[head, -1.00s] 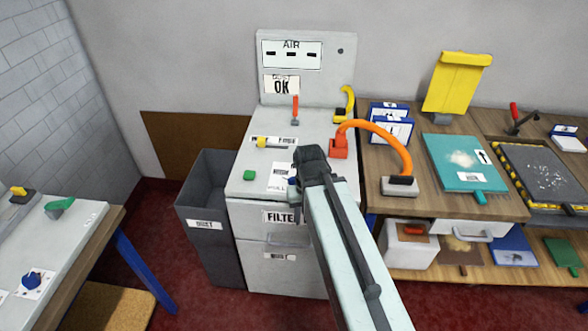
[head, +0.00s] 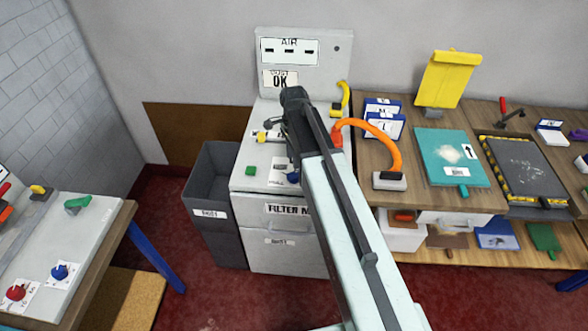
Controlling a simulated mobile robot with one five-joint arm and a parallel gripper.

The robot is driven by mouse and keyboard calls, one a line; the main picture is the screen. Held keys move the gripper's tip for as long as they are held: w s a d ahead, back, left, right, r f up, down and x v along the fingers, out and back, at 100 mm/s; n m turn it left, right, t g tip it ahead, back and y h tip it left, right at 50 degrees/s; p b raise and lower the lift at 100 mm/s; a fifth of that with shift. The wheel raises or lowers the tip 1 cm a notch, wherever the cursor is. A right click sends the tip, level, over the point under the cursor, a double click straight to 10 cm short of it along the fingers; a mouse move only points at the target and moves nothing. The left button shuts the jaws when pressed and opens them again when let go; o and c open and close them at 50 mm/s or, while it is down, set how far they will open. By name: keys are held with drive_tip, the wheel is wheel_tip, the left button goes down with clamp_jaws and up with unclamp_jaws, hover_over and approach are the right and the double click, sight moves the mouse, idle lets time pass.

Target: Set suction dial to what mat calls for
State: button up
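A grey cabinet (head: 244,182) marked FILTER stands in the middle, with an upright panel (head: 306,73) reading AIR and OK. A blue knob (head: 292,177) sits on its top beside a white card (head: 277,172), partly hidden by my arm; its setting is too small to read. I cannot tell which knob is the suction dial. A teal mat (head: 428,147) with an arrow and a small unreadable label lies on the right bench; a dark mat (head: 525,160) with yellow-black edges lies beside it. My gripper (head: 274,128) is above the cabinet top, its fingers small and dark, apparently holding nothing.
A dark bin (head: 212,170) stands left of the cabinet. Red floor lies between.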

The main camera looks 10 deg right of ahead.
sight(294, 173)
wheel_tip(294, 173, down, 8)
drive_tip(key=b, duration=0.7)
drive_tip(key=shift+r, duration=0.2)
clamp_jaws()
